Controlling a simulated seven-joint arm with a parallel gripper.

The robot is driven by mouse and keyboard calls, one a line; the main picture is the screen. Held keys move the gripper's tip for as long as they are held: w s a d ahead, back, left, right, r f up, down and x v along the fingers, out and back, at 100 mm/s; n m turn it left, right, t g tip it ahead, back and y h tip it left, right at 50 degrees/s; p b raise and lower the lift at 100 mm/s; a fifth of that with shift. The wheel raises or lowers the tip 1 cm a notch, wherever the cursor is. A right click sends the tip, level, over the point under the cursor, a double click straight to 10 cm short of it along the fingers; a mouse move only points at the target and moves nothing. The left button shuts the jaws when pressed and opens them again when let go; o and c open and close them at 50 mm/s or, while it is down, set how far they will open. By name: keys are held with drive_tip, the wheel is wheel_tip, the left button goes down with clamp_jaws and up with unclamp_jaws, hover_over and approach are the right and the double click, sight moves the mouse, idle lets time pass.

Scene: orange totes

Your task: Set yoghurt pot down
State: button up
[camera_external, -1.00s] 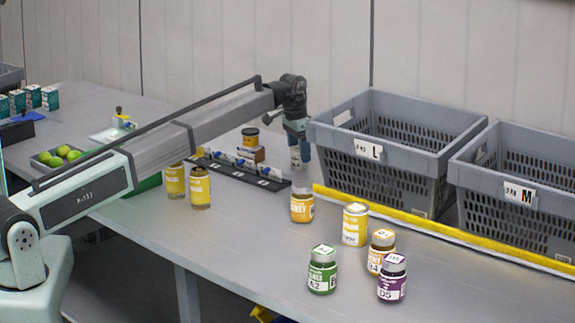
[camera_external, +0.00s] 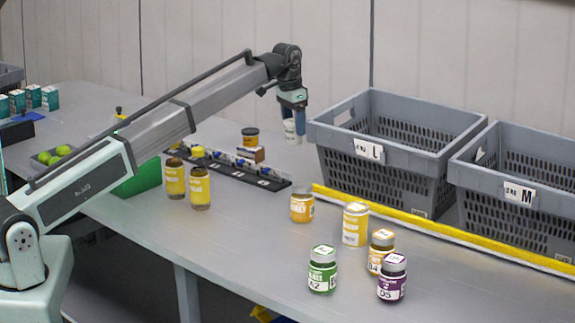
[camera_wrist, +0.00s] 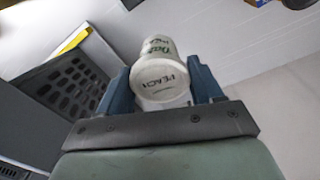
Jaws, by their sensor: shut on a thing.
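The yoghurt pot is white with dark lettering on its side and a round end marked "PEACH". In the wrist view the yoghurt pot (camera_wrist: 160,68) sits between the two blue fingers of my gripper (camera_wrist: 163,88), which is shut on it. In the external view my gripper (camera_external: 294,122) points down, with the pot (camera_external: 292,131) at its fingertips. The pot is above the table, left of the grey crate labelled L; part of it is hidden by the fingers.
Two grey crates, L (camera_external: 337,155) and M (camera_external: 475,180), stand at the right behind a yellow strip (camera_external: 430,228). Several jars stand in front, including a green-labelled one (camera_external: 322,277).

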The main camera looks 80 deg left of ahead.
drive_tip(key=s+d+n, duration=0.1)
drive_tip(key=s+d, duration=0.6)
drive_tip(key=d, duration=0.5)
drive_tip(key=s+d+n, duration=0.1)
drive_tip(key=s+d, duration=0.7)
drive_tip(key=d, duration=0.5)
drive_tip(key=shift+w+f, duration=0.1)
drive_tip(key=shift+f, duration=5.05)
drive_tip(key=shift+f, duration=0.15)
drive_tip(key=o, duration=1.2)
drive_tip(key=shift+c, duration=0.2)
wheel_tip(320, 180, up, 12)
drive_tip(key=s, duration=0.1)
drive_tip(key=shift+d, duration=0.4)
drive_tip(key=shift+s, duration=0.1)
